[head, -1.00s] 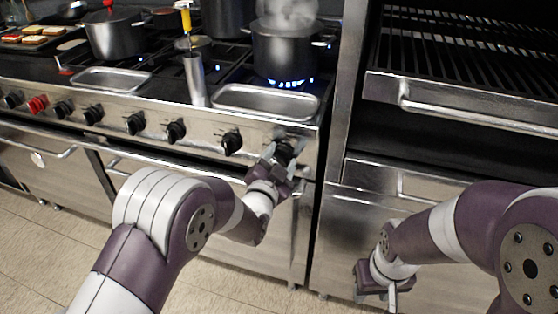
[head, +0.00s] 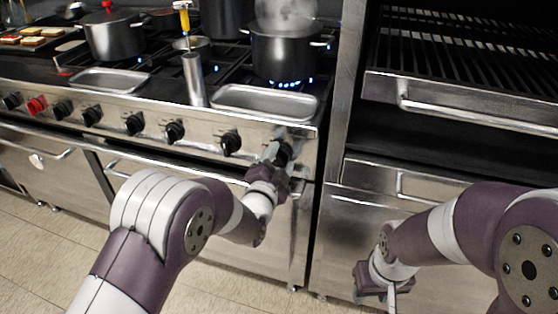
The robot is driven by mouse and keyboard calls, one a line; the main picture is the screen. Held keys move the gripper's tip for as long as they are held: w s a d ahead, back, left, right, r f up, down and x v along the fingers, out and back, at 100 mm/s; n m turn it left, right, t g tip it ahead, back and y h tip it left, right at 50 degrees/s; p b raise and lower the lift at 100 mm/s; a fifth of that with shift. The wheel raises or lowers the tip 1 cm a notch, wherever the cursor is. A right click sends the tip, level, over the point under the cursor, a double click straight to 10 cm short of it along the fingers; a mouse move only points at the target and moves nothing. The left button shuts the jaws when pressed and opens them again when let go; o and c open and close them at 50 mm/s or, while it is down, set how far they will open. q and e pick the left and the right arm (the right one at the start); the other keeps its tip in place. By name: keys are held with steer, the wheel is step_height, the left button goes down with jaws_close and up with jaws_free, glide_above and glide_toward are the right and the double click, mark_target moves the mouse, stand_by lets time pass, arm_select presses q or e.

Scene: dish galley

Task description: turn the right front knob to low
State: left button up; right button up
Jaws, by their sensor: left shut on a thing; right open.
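The right front knob (head: 285,153) is the black knob at the right end of the range's front panel, partly hidden by my gripper. My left gripper (head: 277,150) is shut on this knob. The knob's pointer and marks cannot be made out. A steaming dark pot (head: 287,52) stands on the right front burner, with blue flames (head: 286,85) under it. My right gripper (head: 376,284) is open and empty, low in front of the cabinet to the right of the range.
Several other knobs, one red (head: 36,105), line the panel to the left; the nearest black knob (head: 231,142) is close to my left gripper. An oven handle (head: 150,168) runs below. Metal trays (head: 265,102) lie on the front ledge. A grill cabinet (head: 460,100) stands at right.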

arm_select(q)
steer(key=shift+f, duration=0.1)
steer(key=o, duration=1)
steer(key=shift+s, duration=0.1)
steer(key=p+v, duration=0.1)
steer(key=v, duration=1.1)
steer(key=shift+s+a+p, duration=0.15)
steer(key=shift+s+p, duration=0.15)
steer(key=shift+p, duration=0.05)
